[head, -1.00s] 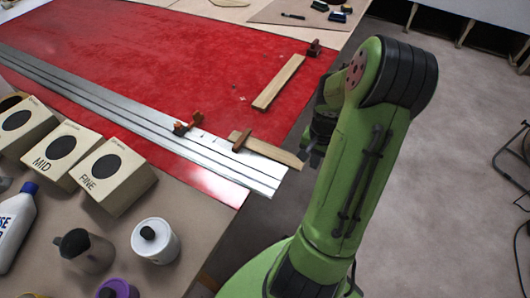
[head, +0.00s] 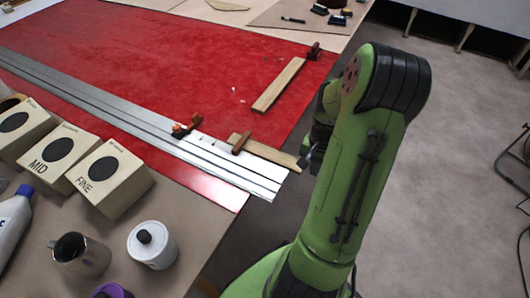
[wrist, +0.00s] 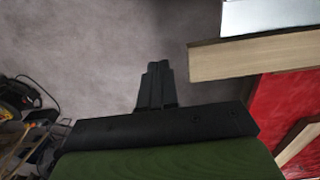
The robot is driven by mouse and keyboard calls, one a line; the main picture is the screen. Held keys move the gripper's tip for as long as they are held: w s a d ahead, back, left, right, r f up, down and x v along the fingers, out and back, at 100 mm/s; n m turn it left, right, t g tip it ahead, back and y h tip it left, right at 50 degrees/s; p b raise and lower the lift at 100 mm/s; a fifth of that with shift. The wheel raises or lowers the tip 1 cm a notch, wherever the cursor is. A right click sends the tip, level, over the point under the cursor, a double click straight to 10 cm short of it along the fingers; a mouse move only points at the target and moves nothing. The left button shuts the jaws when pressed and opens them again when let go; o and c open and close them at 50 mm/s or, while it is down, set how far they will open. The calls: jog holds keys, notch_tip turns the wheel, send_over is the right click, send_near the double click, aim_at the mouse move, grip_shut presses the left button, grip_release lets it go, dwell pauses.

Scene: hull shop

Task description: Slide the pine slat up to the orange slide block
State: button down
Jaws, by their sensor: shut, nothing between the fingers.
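The pine slat (head: 272,153) lies along the far edge of the metal rail, its near end by the rail's right end. It also shows in the wrist view (wrist: 255,57). A brown wooden piece (head: 241,143) crosses it near its far end. The orange slide block (head: 187,126) sits on the rail, farther left, with a gap between it and the slat. My gripper (head: 304,160) is by the slat's right end, partly hidden by my arm. In the wrist view its fingers (wrist: 156,82) are shut and empty, left of the slat end; contact cannot be told.
The metal rail (head: 110,105) runs across the red panel (head: 180,70). Another wooden strip (head: 278,85) lies on the panel, with a dark clamp-like piece (head: 314,51) beyond. Boxes (head: 110,180), a white can (head: 152,245) and a jug (head: 82,255) stand front left. Floor is open at right.

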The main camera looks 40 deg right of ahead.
aim_at(268, 152)
jog(key=shift+w+a+p, duration=0.25)
jog(key=shift+w+a, duration=0.8)
jog(key=shift+w, duration=1.35)
jog(key=shift+w+a+p, duration=0.2)
jog(key=shift+w+a, duration=0.8)
jog(key=shift+w, duration=1.4)
jog(key=shift+w+a+p, duration=0.25)
jog(key=shift+w+a, duration=0.8)
jog(key=shift+w, duration=1.35)
jog(key=shift+s, duration=0.1)
jog(key=shift+s+d+r+p, duration=0.2)
jog(key=shift+s+d+r, duration=0.1)
jog(key=shift+s, duration=0.4)
jog(key=shift+s+d+r+p, duration=0.15)
jog(key=shift+s+d+r, duration=0.15)
jog(key=shift+s, duration=0.35)
notch_tip(268, 152, up, 8)
jog(key=p, duration=0.6)
jog(key=shift+f, duration=0.1)
